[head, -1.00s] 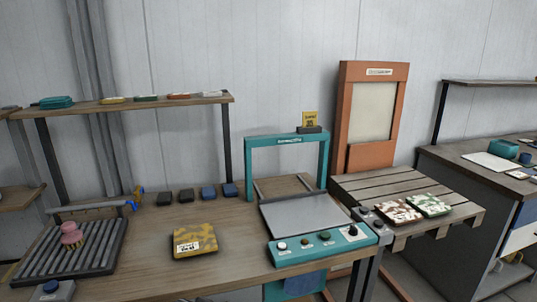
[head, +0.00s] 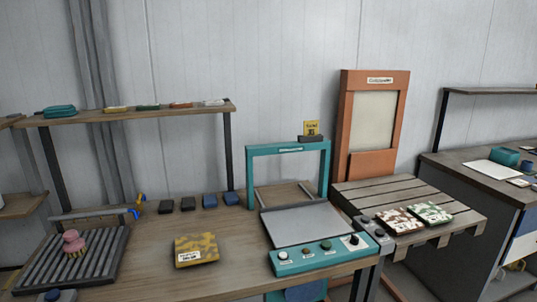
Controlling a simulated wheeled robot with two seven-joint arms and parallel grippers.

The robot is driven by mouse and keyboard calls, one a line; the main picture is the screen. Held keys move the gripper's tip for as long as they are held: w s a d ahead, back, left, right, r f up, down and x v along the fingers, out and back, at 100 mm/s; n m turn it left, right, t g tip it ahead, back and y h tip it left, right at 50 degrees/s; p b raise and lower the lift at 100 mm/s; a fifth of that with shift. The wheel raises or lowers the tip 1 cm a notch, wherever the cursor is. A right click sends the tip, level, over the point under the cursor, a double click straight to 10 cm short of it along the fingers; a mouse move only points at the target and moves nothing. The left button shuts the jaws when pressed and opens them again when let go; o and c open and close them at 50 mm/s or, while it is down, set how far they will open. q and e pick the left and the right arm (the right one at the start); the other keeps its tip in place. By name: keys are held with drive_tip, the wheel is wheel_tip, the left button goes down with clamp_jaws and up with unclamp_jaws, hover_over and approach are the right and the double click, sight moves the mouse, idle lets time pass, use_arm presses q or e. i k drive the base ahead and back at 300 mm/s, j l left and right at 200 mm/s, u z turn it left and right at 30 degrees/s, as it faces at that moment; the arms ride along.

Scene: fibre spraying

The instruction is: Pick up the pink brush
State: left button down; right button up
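The pink brush (head: 74,242) stands on the dark ribbed rack (head: 103,262) at the left end of the wooden workbench. It has a rounded pink top and paler bristles below, resting on the slats.
A yellow camouflage box (head: 196,250) lies right of the rack, with bare bench (head: 150,268) between. Several small dark and blue blocks (head: 188,203) line the back. A teal-framed machine (head: 318,256) stands right. A shelf (head: 140,112) hangs above. A blue-grey knob block (head: 59,295) sits front left.

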sight(75, 246)
drive_tip(key=u, duration=1.3)
